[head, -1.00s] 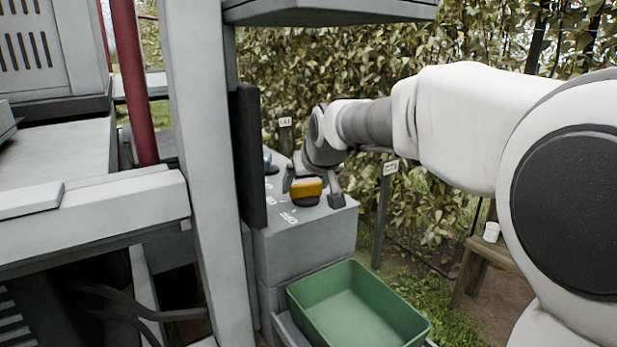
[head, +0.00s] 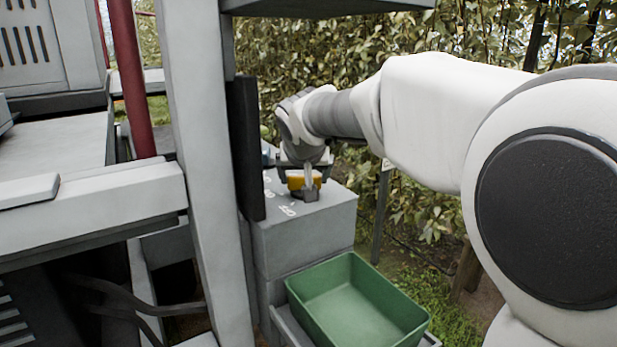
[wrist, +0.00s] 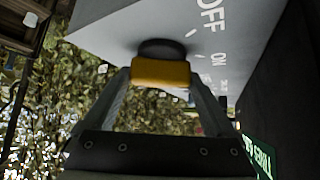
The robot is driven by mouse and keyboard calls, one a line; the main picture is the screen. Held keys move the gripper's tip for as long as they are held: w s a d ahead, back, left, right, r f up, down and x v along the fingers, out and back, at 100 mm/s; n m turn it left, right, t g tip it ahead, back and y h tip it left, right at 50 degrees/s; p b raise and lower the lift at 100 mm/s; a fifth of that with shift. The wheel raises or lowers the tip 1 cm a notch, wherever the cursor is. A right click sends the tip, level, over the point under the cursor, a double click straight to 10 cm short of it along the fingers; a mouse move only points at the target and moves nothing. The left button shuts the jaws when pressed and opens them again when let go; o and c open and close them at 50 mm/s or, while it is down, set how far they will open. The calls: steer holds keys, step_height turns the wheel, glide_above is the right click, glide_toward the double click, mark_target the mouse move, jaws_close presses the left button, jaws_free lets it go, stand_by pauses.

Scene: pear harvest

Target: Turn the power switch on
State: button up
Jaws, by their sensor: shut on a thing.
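The power switch is a yellow knob (head: 297,181) on a dark round base, on top of a grey box (head: 325,216). In the wrist view the yellow knob (wrist: 161,72) sits between the two fingers of my gripper (wrist: 160,84), with white "OFF" and "ON" lettering on the box face beside it. In the head view my gripper (head: 301,179) reaches down over the knob and is shut on it. One finger covers part of the knob there. I cannot tell exactly which mark the knob points to.
A green bin (head: 358,303) stands below and in front of the grey box. A black panel (head: 246,148) and a grey post (head: 207,150) rise close to its left. Leafy hedge fills the back.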

steer(key=o, duration=1.1)
steer(key=shift+c, duration=0.2)
steer(key=p+v, duration=0.2)
steer(key=v, duration=1)
steer(key=shift+d, duration=0.1)
